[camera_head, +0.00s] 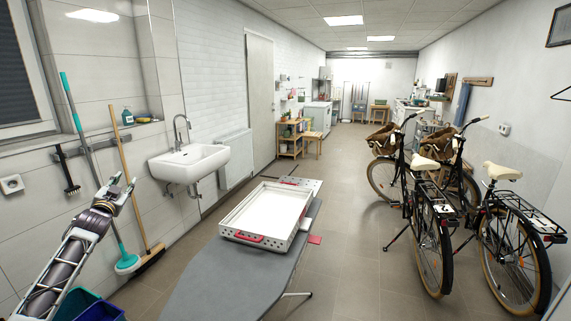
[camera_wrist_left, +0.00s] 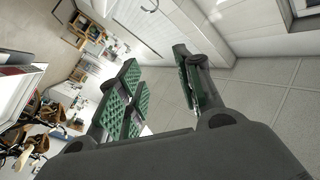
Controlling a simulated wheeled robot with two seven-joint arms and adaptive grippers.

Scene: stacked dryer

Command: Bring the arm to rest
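My left arm comes in from the lower left of the head view. My left gripper (camera_head: 122,183) is raised in front of the tiled wall, left of the sink. In the left wrist view its green-padded fingers (camera_wrist_left: 160,92) stand apart with nothing between them, so it is open and empty. My right arm and gripper are in neither view.
A white tray (camera_head: 265,212) lies on a grey ironing board (camera_head: 240,283) ahead. A white sink (camera_head: 190,163), a broom (camera_head: 149,257) and a teal mop (camera_head: 126,262) are along the left wall. Bicycles (camera_head: 430,220) stand right; the floor between is clear.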

